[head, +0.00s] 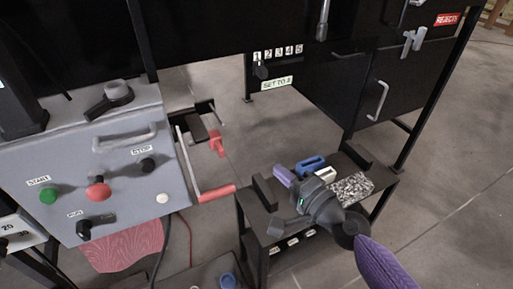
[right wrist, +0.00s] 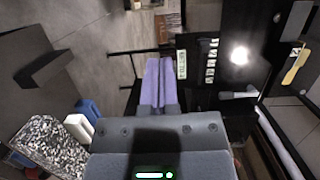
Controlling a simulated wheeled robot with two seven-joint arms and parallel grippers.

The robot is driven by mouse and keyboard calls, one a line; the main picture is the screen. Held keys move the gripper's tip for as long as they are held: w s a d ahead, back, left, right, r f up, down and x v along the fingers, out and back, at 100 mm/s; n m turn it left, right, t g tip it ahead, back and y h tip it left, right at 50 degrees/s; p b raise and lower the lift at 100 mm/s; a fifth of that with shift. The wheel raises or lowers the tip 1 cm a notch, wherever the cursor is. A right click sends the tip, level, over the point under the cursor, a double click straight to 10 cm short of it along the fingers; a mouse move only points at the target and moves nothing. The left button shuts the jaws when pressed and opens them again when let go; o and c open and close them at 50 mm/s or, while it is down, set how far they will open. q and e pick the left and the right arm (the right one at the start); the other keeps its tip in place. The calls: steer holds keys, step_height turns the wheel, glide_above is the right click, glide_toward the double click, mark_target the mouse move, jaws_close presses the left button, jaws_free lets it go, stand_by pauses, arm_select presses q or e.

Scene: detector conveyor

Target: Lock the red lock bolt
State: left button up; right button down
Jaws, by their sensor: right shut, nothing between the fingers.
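A small red piece (head: 216,143), which looks like the red lock bolt, sits on a dark bracket just right of the grey control box. I cannot tell from this view whether it is locked. My right gripper (head: 284,176) is right of and below it, clearly apart, over the small dark stand. Its purple fingers are closed together and empty; they also show in the right wrist view (right wrist: 158,84). The red bolt cannot be made out in the right wrist view. My left gripper is not in view.
A crank with a red grip (head: 216,193) juts from the grey control box (head: 122,184), between bolt and gripper. The dark stand (head: 262,192) carries a blue block (head: 311,164), a white block and a speckled block (head: 351,187). A black cabinet (head: 345,85) stands behind.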

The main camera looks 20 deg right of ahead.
mark_target(220, 155)
steer(key=x, duration=0.9)
steer(key=shift+w+a+r+p, duration=0.1)
steer(key=shift+a+p, duration=0.25)
steer(key=shift+a, duration=0.9)
steer(key=shift+w+a+r+p, duration=0.1)
steer(key=shift+a+p, duration=0.3)
steer(key=shift+a, duration=0.9)
steer(key=shift+w+a+r+p, duration=0.15)
steer(key=shift+a+p, duration=0.2)
steer(key=shift+a, duration=0.9)
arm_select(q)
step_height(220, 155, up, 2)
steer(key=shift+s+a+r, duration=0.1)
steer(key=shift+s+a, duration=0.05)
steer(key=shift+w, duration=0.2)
